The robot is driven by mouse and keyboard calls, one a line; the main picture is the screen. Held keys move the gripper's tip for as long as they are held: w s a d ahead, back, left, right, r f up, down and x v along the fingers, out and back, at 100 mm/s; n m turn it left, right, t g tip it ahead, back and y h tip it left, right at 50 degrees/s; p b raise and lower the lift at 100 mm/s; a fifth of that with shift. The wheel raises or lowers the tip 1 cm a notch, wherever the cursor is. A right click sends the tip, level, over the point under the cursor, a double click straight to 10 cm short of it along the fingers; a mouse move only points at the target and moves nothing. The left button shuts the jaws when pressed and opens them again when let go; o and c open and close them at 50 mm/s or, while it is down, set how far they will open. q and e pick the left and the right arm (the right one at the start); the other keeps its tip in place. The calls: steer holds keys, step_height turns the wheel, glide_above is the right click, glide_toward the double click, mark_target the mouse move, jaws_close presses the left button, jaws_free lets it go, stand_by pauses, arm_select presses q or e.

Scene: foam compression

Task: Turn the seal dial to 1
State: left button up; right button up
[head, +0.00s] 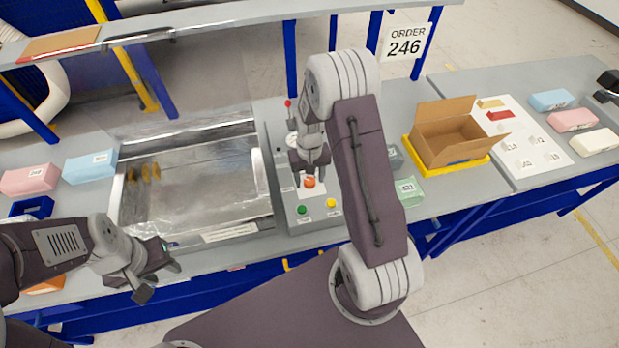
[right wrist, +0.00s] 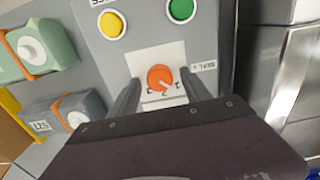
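The seal dial (head: 309,183) is a round orange knob on a white plate on the grey control panel (head: 291,224). In the right wrist view the dial (right wrist: 160,77) has printed numbers 1, 2 and 3 along its near side, seen upside down. Its small pointer mark is too small to read surely. My right gripper (head: 309,170) is over the dial, pointing down. Its two fingers stand apart on either side of the dial, with visible gaps. My left gripper (head: 160,279) is open and empty at the table's front edge, left of the panel.
A green button (right wrist: 180,9) and a yellow button (right wrist: 112,24) sit beside the dial plate. A metal tray-like bed (head: 190,190) lies left of the panel. Green (head: 409,192) and grey blocks and an open cardboard box (head: 445,135) stand to the right.

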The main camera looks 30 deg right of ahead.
mark_target(310, 181)
step_height(310, 181, up, 9)
steer(key=b, duration=0.1)
stand_by(0.4)
steer(key=shift+b, duration=0.3)
